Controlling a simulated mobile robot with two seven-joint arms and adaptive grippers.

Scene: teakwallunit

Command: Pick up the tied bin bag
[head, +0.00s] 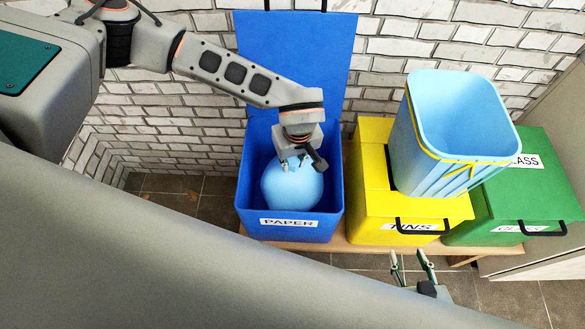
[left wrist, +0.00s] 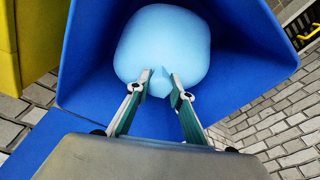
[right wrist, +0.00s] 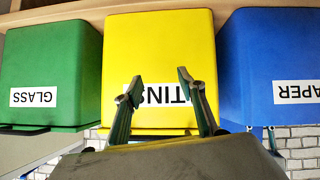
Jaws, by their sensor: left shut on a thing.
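The tied bin bag (head: 292,189) is a round, light-blue bundle inside the open blue PAPER bin (head: 290,231). In the left wrist view, the bag (left wrist: 162,38) has a small pointed knot at its near end, between my fingers. My left gripper (head: 294,163) reaches down into the bin and is shut on this knot; its fingers also show in the left wrist view (left wrist: 161,80). My right gripper (head: 411,257) is open and empty, low in front of the yellow bin. Its spread fingers show in the right wrist view (right wrist: 158,78).
The blue bin's lid (head: 293,62) stands upright against the brick wall. A tilted, open light-blue bin (head: 424,170) rests on the yellow TINS bin (head: 372,212). The green GLASS bin (head: 555,190) is at the right. All stand on a low wooden bench (head: 350,247).

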